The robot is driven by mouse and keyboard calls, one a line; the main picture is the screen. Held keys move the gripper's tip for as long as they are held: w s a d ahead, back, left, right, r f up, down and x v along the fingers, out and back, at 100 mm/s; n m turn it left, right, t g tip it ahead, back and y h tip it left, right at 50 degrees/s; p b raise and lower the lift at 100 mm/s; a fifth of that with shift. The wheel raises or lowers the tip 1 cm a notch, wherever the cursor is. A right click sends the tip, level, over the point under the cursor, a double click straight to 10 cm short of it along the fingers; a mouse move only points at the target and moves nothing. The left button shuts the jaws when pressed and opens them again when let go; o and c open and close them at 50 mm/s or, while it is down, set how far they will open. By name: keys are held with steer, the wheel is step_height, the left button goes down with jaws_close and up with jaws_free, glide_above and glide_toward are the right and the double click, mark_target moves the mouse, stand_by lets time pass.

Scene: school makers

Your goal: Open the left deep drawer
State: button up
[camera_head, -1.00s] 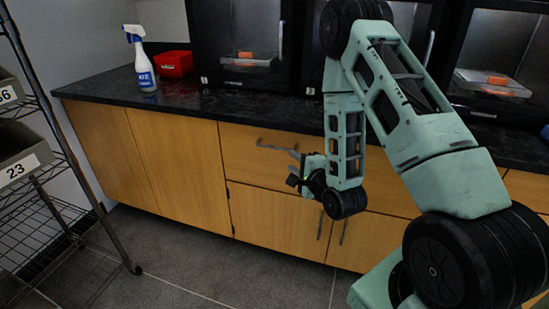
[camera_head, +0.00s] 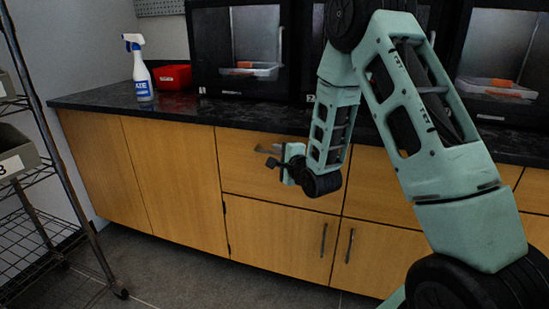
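The left deep drawer (camera_head: 240,176) is a wide wooden front under the black countertop, above a cabinet door. Its front looks flush with the cabinet, so it is shut. A grey bar handle (camera_head: 266,150) sits on its upper part, its right end partly hidden by my gripper. My gripper (camera_head: 272,160) is at the handle, with its dark fingers just below and around the bar in the picture. I cannot tell whether the fingers touch the bar or how far apart they are.
The black countertop (camera_head: 180,110) carries a spray bottle (camera_head: 143,80), a red bin (camera_head: 172,77) and dark printer enclosures (camera_head: 240,45). A wire shelf rack (camera_head: 50,170) stands at the left. Cabinet doors with vertical handles (camera_head: 323,240) lie below. The floor in front is grey and clear.

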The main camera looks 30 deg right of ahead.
steer(key=shift+w+d+f, duration=0.1)
steer(key=shift+w, duration=0.55)
steer(key=shift+w+d+f, duration=0.1)
steer(key=shift+w, duration=0.55)
jaws_close()
steer(key=shift+a, duration=0.1)
